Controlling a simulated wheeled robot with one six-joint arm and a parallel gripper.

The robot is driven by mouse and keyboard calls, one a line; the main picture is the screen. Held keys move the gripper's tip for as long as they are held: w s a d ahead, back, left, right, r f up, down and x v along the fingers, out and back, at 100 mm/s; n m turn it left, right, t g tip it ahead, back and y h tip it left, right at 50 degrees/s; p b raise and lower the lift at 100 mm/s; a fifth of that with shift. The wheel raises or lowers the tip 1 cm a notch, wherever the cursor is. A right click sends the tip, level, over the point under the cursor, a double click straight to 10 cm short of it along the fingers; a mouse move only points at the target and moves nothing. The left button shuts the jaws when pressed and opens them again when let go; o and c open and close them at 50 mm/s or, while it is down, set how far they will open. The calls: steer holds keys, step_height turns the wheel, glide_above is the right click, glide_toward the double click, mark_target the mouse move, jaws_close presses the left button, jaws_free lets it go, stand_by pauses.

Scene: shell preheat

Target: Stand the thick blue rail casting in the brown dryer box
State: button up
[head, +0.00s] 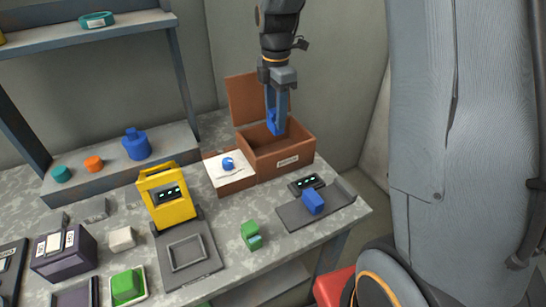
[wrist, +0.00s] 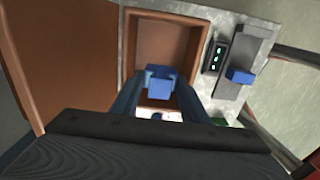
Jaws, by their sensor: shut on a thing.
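My gripper (head: 276,122) is shut on a blue casting (head: 273,122) and holds it over the open mouth of the brown dryer box (head: 290,157). In the wrist view the casting (wrist: 160,85) sits between the fingertips, with the box's inside (wrist: 178,44) around and beyond it. The box's lid (head: 245,97) stands open at the back left. The fingers cover part of the casting, and I cannot tell whether its lower end touches the box. Another blue block (head: 313,201) rests on a dark grey plate to the right; it also shows in the wrist view (wrist: 240,76).
A white panel with a blue knob (head: 228,163) adjoins the box on the left. A small display (head: 306,184) stands in front of the box. A green block (head: 251,236), a yellow device (head: 168,198) and a blue bottle (head: 136,144) stand on the left and front.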

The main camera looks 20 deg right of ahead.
step_height(320, 180, down, 10)
steer(key=shift+f+p, duration=0.1)
steer(key=shift+p, duration=0.9)
steer(key=shift+f, duration=0.1)
steer(key=o, duration=1.2)
step_height(320, 180, up, 11)
steer(key=shift+w+b, duration=0.1)
steer(key=shift+b, duration=1.1)
steer(key=shift+r, duration=0.55)
steer(key=s+f+m, duration=0.2)
steer(key=s+m, duration=0.4)
steer(key=s, duration=0.1)
steer(key=s+f+m, duration=0.2)
steer(key=s+m, duration=0.5)
steer(key=s+f+m, duration=0.2)
steer(key=s+m, duration=0.5)
steer(key=shift+s+f+t, duration=0.1)
steer(key=shift+t, duration=0.2)
